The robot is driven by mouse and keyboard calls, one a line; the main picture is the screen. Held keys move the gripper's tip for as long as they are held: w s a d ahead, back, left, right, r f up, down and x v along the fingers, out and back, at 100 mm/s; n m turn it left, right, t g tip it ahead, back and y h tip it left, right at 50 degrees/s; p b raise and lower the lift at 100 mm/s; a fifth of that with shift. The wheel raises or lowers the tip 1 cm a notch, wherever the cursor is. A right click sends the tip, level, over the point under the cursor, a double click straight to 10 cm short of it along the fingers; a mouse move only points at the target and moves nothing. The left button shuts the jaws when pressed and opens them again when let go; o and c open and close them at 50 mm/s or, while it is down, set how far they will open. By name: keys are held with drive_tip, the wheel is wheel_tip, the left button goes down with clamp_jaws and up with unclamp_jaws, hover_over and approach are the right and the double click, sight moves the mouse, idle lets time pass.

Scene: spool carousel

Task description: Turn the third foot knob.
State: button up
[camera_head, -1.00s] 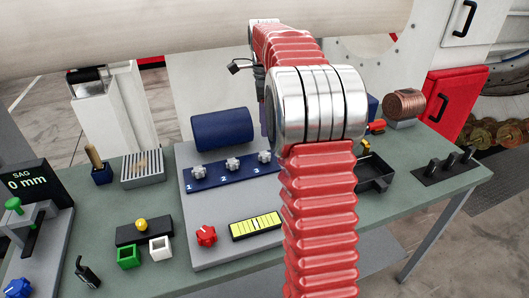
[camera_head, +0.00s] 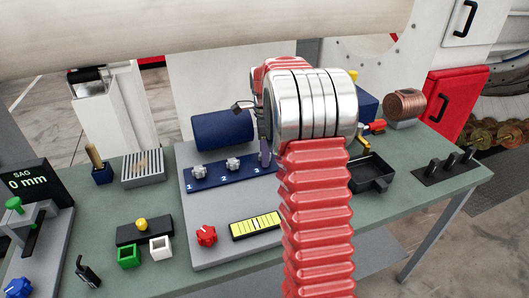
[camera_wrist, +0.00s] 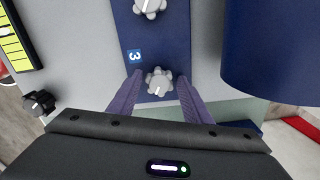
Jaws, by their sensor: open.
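The third foot knob (camera_wrist: 158,82) is a light grey lobed knob on the blue strip (camera_wrist: 163,40), beside the label 3. In the wrist view my gripper (camera_wrist: 159,75) is open, with one purple finger on each side of this knob. I cannot tell whether either finger touches it. In the head view a purple finger (camera_head: 265,153) stands at the right end of the strip and hides the third knob. The first knob (camera_head: 199,171) and second knob (camera_head: 233,164) are visible on the strip to its left.
A dark blue cylinder (camera_head: 222,130) lies behind the strip and shows close by in the wrist view (camera_wrist: 275,45). A red knob (camera_head: 206,236) and a yellow level gauge (camera_head: 255,225) are in front. A black tray (camera_head: 372,174) stands to the right.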

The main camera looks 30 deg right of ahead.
drive_tip(key=shift+c, duration=0.7)
drive_tip(key=c, duration=0.9)
drive_tip(key=shift+n, duration=0.3)
